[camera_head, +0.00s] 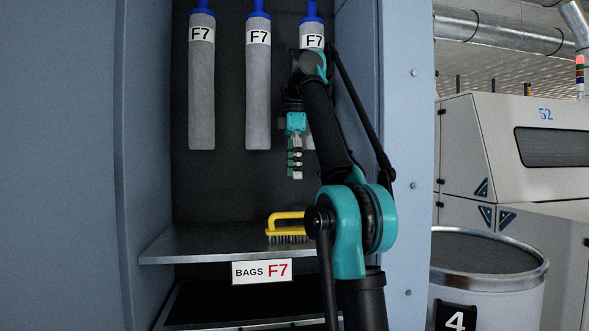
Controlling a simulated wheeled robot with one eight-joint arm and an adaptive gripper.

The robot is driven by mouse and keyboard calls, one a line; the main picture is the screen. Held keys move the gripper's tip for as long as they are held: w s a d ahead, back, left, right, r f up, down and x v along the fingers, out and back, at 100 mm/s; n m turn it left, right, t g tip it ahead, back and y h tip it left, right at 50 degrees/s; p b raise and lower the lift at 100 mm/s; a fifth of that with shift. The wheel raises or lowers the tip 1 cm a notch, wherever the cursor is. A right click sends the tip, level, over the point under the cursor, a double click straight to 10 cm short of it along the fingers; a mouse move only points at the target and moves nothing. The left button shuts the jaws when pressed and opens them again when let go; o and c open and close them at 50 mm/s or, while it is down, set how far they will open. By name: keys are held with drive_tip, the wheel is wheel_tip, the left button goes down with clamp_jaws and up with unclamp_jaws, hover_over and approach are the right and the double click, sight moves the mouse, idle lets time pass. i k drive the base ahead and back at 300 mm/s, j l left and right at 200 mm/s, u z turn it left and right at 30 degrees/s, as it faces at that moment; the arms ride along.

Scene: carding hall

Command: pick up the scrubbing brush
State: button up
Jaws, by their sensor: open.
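The scrubbing brush (285,222) has a yellow loop handle and dark bristles. It stands bristles down on a grey metal shelf (200,246) inside a blue cabinet, near the shelf's front edge. My arm hides its right end. My gripper (295,176) points downward above the brush, with a clear gap between them. It is open and I see nothing in it. How far it is in depth from the brush is hard to tell.
Several grey filter bags with blue tops, labelled F7 (202,90), hang behind my gripper. A "BAGS F7" sign (262,272) is on the shelf's front. Cabinet walls stand on both sides. A drum (488,285) marked 4 and a machine (520,150) are at right. The shelf's left part is bare.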

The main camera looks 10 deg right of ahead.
sight(296, 233)
drive_tip(key=k, duration=1)
